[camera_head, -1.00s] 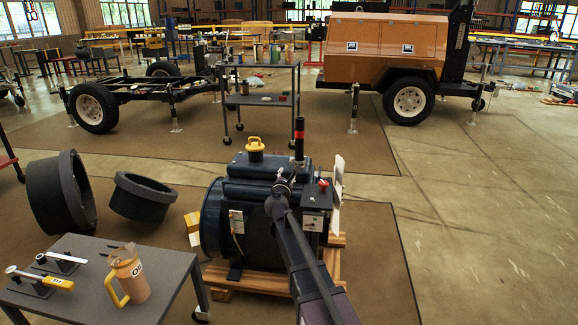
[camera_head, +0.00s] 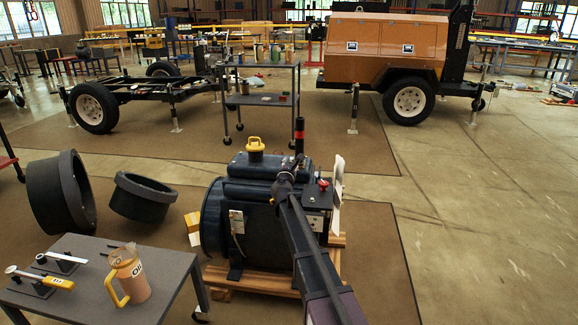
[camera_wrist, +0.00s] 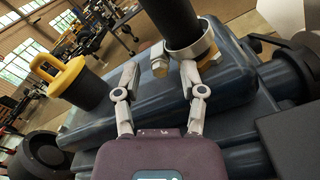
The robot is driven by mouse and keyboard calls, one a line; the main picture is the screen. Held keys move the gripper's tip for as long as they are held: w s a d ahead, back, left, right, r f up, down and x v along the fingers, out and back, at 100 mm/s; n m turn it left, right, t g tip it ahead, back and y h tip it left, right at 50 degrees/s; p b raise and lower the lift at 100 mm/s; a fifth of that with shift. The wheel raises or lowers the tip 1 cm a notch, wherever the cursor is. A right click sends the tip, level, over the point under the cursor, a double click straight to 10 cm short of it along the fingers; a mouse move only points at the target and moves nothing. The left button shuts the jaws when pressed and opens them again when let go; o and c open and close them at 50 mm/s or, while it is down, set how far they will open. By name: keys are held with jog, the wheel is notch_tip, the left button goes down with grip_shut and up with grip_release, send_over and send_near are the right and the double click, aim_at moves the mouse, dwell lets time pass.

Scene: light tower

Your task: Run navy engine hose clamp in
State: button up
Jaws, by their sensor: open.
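The navy engine (camera_head: 240,215) sits on a wooden pallet. It also fills much of the wrist view (camera_wrist: 150,95). A black upright pipe or hose (camera_head: 299,135) with a red band rises from its top; its base shows in the wrist view (camera_wrist: 172,25). In the head view, my gripper (camera_head: 284,184) is over the engine top, partly hidden by my arm.
A yellow-handled cap (camera_head: 255,147) stands on the engine, left of my gripper. A red knob (camera_head: 323,185) on a dark box and a pale fan (camera_head: 337,195) are to the right. A grey table (camera_head: 95,270) with an orange jug (camera_head: 130,275) stands front left.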

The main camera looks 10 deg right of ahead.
grip_shut()
jog(key=shift+m, duration=0.5)
jog(key=m, duration=0.3)
jog(key=shift+m, duration=0.3)
jog(key=m, duration=0.9)
jog(key=shift+s+a+m, duration=0.1)
jog(key=shift+m, duration=1.8)
grip_release()
